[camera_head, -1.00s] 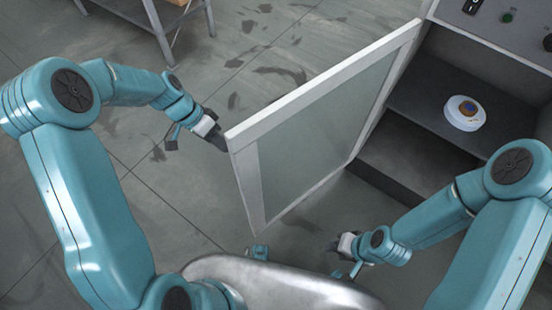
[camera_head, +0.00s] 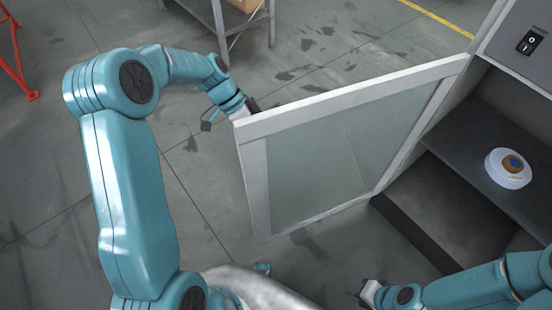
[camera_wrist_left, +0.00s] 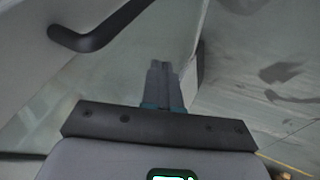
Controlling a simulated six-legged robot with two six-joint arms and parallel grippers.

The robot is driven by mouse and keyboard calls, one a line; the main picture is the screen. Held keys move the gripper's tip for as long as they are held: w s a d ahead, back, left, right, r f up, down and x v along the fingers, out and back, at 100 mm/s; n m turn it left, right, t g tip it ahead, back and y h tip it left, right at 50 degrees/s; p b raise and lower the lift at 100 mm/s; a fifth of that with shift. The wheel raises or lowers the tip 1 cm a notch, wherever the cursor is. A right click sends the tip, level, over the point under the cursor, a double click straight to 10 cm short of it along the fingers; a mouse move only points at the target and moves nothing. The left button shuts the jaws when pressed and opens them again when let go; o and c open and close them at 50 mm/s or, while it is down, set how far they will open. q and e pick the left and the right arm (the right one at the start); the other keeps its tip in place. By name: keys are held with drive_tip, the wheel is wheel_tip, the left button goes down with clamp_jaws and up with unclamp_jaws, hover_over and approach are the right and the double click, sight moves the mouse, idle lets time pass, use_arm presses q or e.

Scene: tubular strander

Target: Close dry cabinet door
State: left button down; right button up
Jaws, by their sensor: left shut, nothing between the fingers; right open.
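The dry cabinet door (camera_head: 320,170) stands open, a white frame around a glass panel, hinged on the right at the cabinet. My left gripper (camera_head: 252,106) is behind the door's free upper corner, on its outer side, partly hidden by the frame. In the left wrist view its fingers (camera_wrist_left: 162,82) are shut and empty, in front of the pale door surface; whether they touch it cannot be told. A dark handle (camera_wrist_left: 95,32) is on the door at upper left there. My right gripper (camera_head: 362,292) is open and empty, low and away from the door.
A metal table (camera_head: 225,20) stands at the back. A red frame (camera_head: 18,50) is at far left.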

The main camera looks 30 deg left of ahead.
use_arm(q)
drive_tip(key=s+d+f, duration=0.2)
drive_tip(key=d+f, duration=0.1)
drive_tip(key=d, duration=0.2)
drive_tip(key=shift+s+d, duration=0.15)
drive_tip(key=shift+s, duration=0.05)
drive_tip(key=shift+d, duration=0.15)
